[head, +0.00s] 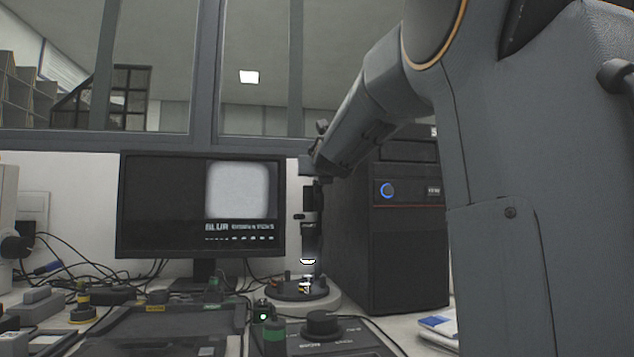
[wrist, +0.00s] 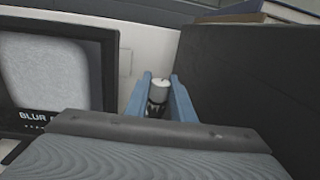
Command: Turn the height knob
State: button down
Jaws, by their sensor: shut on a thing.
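In the wrist view, my gripper (wrist: 160,80) has its two blue fingers on either side of a small pale cylindrical knob (wrist: 159,91) with a darker part below it. The fingers are shut on this knob, which appears to be the height knob. In the head view, the dark upright press column (head: 309,236) stands over a round base (head: 303,289), with a bright ring near its lower end. My arm reaches to the top of this column from the right. The knob and fingertips cannot be made out clearly there.
A monitor (head: 137,210) with a grey blurred picture stands left of the column. A black computer tower (head: 388,245) stands close on the right. A control box with a black dial (head: 322,325) and several small parts lie in front. Cables run along the back.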

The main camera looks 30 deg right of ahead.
jog(key=shift+r, duration=0.2)
dwell(0.3)
jog(key=c, duration=1.5)
grip_release()
jog(key=shift+f, duration=0.1)
jog(key=shift+v, duration=3.85)
